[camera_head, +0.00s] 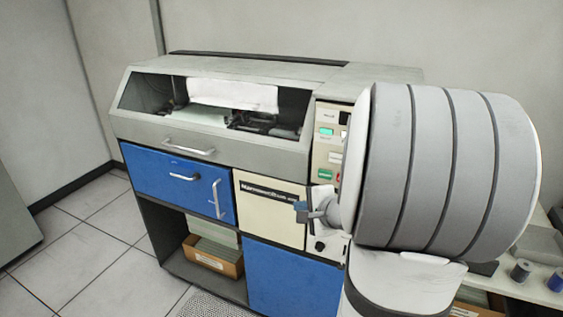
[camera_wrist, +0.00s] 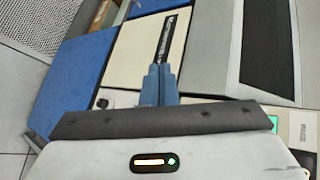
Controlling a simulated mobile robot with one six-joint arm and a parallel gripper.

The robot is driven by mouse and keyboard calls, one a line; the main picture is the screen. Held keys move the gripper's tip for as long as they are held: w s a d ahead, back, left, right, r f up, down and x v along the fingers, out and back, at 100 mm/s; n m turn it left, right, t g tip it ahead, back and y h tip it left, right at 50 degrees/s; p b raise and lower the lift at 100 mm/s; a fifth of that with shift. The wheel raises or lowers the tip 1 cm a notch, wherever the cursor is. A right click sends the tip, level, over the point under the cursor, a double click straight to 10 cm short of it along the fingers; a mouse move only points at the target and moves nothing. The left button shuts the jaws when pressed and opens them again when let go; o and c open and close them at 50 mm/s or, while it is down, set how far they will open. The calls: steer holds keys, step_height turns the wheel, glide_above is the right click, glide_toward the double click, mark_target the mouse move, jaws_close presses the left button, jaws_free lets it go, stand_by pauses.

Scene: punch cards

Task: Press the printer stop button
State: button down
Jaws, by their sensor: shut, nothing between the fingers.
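The printer (camera_head: 225,150) is a grey cabinet with blue doors. Its narrow beige control panel (camera_head: 319,150) carries a lit green button (camera_head: 327,132), a pale button (camera_head: 335,158) and another green button (camera_head: 325,174). The labels are too small to read, so I cannot tell which is stop. My arm hides the panel's right part. My gripper (camera_head: 300,210) is shut and empty, in front of the beige front plate (camera_head: 263,215), lower and left of the buttons. In the wrist view my gripper (camera_wrist: 158,75) has its blue fingers together; a green light (camera_wrist: 273,122) shows at right.
A handle (camera_head: 187,147) sits on the printer's lid, and others stick out from the blue drawer (camera_head: 150,172). A cardboard box (camera_head: 213,258) of cards stands on the lower shelf. A table (camera_head: 510,282) with small spools is at right. Tiled floor (camera_head: 85,245) is clear at left.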

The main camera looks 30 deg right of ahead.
steer(key=s+d+f+m+h, duration=0.1)
steer(key=d+m+h, duration=0.3)
steer(key=d, duration=0.6)
steer(key=shift+s+f+m+t, duration=0.25)
steer(key=shift+f+m+t, duration=0.1)
steer(key=shift+m, duration=0.15)
steer(key=w+d+p, duration=0.2)
steer(key=w+d, duration=0.3)
steer(key=d, duration=0.1)
steer(key=shift+w+d, duration=0.3)
steer(key=shift+w, duration=0.05)
stand_by(1.2)
